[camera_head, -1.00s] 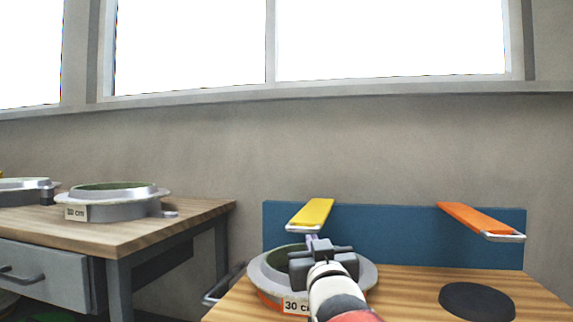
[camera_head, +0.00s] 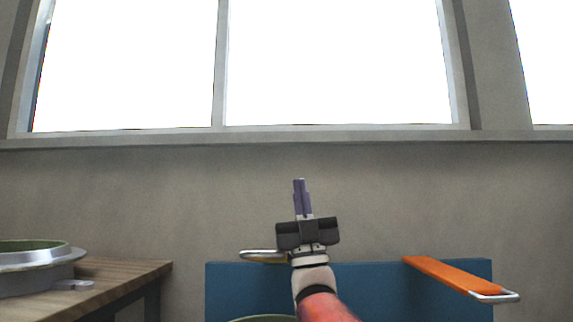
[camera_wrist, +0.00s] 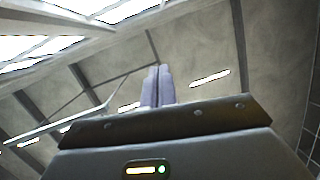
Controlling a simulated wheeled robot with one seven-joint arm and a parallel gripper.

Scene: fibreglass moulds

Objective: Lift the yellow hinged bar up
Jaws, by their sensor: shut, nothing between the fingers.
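The yellow hinged bar (camera_head: 284,259) shows only as a small yellow strip with its metal handle (camera_head: 258,254), to the left of my wrist. My wrist hides the rest. Its handle stands about level with the top edge of the blue panel (camera_head: 240,290), higher in the picture than the orange bar's handle. My gripper (camera_head: 299,182) is shut and empty, its fingers pointing up above the panel. In the wrist view its closed fingers (camera_wrist: 157,84) point toward the ceiling with nothing between them.
An orange hinged bar (camera_head: 450,276) with a metal handle slopes out from the panel at right. A ring mould (camera_head: 35,275) stands on a wooden table (camera_head: 125,270) at left. A green-topped mould (camera_head: 264,319) shows at the bottom edge. The wall above is clear.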

